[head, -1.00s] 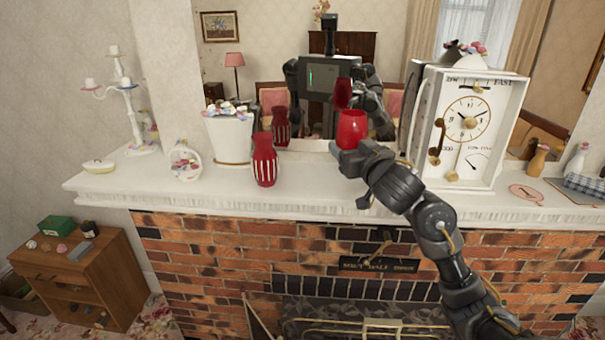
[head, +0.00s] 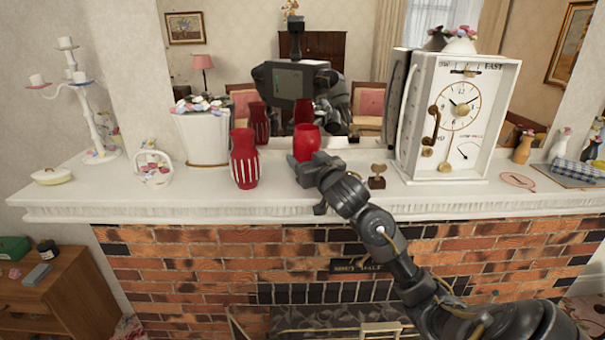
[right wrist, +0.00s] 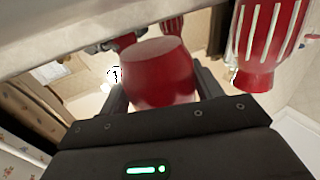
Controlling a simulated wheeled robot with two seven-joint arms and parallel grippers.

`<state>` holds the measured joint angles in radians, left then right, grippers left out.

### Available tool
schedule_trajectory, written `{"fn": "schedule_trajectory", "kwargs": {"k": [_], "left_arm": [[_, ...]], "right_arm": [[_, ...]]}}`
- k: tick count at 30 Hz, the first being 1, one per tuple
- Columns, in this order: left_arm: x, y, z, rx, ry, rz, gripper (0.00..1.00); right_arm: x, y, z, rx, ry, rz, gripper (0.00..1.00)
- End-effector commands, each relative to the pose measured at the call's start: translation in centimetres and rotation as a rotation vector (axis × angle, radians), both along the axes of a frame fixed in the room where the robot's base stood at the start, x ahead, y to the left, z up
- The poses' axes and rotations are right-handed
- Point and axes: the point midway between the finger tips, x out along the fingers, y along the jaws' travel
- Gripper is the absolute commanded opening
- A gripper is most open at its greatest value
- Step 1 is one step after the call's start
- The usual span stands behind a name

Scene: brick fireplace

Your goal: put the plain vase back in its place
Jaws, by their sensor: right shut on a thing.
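The plain red vase (head: 307,142) is upright in my right gripper (head: 309,166), over the white mantel (head: 120,190). It stands just right of the striped red vase (head: 244,160), with a gap between them. The gripper hides its lower part, so I cannot tell whether its base touches the mantel. In the right wrist view the plain vase (right wrist: 160,72) is between the two fingers, and the striped vase (right wrist: 263,50) shows at the upper right. My left gripper is not directly in view.
A white flower pot (head: 203,135) and a small basket (head: 152,168) stand to the left. A small brown object (head: 377,177) and a large white clock (head: 462,118) stand to the right. A mirror behind reflects the vases and me.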

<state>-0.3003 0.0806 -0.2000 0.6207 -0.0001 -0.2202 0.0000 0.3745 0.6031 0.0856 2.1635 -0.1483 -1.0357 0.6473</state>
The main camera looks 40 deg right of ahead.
Motion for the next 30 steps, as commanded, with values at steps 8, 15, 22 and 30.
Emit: {"fn": "schedule_trajectory", "kwargs": {"k": [8, 15, 22, 30], "left_arm": [[0.0, 0.0, -3.5, 0.000, 0.000, 0.000, 0.87], [0.1, -0.1, -3.2, -0.001, 0.000, 0.000, 0.87], [0.0, -0.1, -3.4, -0.001, 0.000, 0.000, 0.87], [0.0, -0.1, -3.4, -0.001, 0.000, 0.000, 0.87]], "right_arm": [[-0.3, -0.5, -3.3, 0.000, -0.002, -0.007, 0.31], [-0.3, -0.4, -3.1, 0.001, -0.001, -0.007, 0.31], [-0.3, -0.4, -3.4, 0.000, 0.001, -0.007, 0.79], [-0.3, -0.5, -3.4, 0.000, 0.001, -0.008, 0.87]]}}
